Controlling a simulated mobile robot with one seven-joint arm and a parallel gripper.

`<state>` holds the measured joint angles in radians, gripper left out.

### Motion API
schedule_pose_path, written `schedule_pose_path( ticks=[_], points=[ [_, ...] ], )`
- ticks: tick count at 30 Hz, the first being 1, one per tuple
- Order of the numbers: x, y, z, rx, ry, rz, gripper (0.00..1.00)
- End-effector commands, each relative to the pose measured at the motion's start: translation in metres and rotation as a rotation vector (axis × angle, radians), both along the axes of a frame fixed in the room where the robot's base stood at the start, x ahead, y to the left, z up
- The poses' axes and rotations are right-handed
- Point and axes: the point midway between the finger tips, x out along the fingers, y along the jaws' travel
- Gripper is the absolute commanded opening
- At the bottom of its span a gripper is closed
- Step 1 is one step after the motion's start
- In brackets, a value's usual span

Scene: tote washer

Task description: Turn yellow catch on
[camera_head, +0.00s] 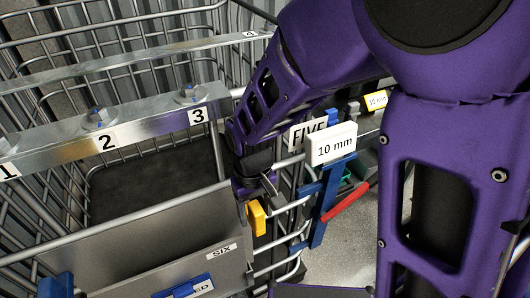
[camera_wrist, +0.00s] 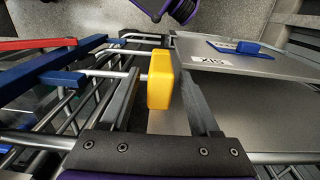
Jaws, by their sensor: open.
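The yellow catch (camera_head: 256,218) is a small block at the right edge of the grey panel marked SIX (camera_head: 190,258), beside the wire cage. It also shows in the wrist view (camera_wrist: 160,80), standing between my two fingers. My gripper (camera_wrist: 158,92) is open, with one finger on each side of the catch. A narrow gap shows on the left side of the catch; on the right the finger is very close, and I cannot tell if it touches. In the head view my gripper (camera_head: 262,192) is mostly hidden by my purple arm, just above the catch.
A metal bar numbered 1, 2, 3 (camera_head: 125,118) crosses the cage at left. Right of the catch are a blue bracket (camera_head: 326,205), a red lever (camera_head: 346,203) and a 10 mm sign (camera_head: 332,144). A blue handle (camera_wrist: 247,47) sits on the panel.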

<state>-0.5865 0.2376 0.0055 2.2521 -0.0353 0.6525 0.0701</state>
Motion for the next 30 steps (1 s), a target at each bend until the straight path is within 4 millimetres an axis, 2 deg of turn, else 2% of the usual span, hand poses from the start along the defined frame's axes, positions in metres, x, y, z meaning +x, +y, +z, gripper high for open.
schedule_pose_path(
  ticks=[8,18,30],
  points=[
    [-0.0001,-0.0001,-0.0019,0.000,0.000,0.000,0.62],
    [0.0000,0.0000,-0.0017,0.000,0.000,0.000,0.01],
    [0.0001,0.0000,-0.0015,0.000,0.000,0.000,0.00]
  ],
)
